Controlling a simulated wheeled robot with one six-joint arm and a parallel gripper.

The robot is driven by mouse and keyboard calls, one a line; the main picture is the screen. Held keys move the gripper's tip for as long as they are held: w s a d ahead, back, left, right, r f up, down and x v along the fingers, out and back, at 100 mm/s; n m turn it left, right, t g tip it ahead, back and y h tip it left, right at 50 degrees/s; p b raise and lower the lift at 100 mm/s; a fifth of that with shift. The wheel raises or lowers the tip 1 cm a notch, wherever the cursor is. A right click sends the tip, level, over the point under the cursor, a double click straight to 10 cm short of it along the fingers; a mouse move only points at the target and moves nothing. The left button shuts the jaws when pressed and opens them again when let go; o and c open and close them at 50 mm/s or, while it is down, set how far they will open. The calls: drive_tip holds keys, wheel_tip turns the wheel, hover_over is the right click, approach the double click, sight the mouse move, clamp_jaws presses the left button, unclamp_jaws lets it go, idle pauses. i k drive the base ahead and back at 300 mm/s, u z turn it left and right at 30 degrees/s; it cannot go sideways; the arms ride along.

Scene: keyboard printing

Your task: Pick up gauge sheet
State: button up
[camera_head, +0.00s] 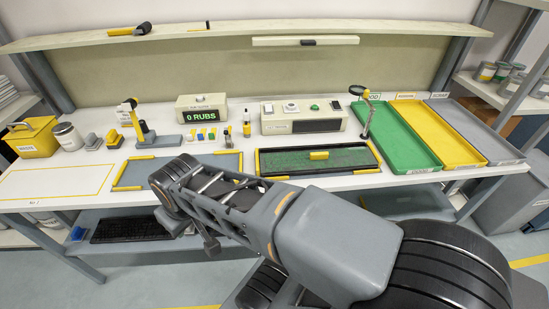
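I cannot make out a gauge sheet for certain in the head view. A pale yellow-outlined area (55,182) lies flat at the left of the bench, with nothing visible standing on it. Beside it is a grey-blue panel with yellow edge pieces (140,176), its right part behind my arm. My arm folds across the middle in front of the bench. A small grey end piece shows below its bend, but my gripper's fingers cannot be made out, and neither can anything held.
The white bench (222,114) carries a "0 RUBS" display (201,110), a control box (303,116) and a green bed (318,159). Green (396,139), yellow (436,133) and grey (475,131) trays stand at right. A yellow bin (33,139) stands at left. A dark keyboard (126,230) lies below.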

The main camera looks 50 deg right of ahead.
sight(280, 161)
drive_tip(key=u, duration=1.45)
drive_tip(key=k, duration=0.95)
drive_tip(key=z, duration=1.2)
drive_tip(key=i, duration=0.5)
drive_tip(key=z, duration=0.05)
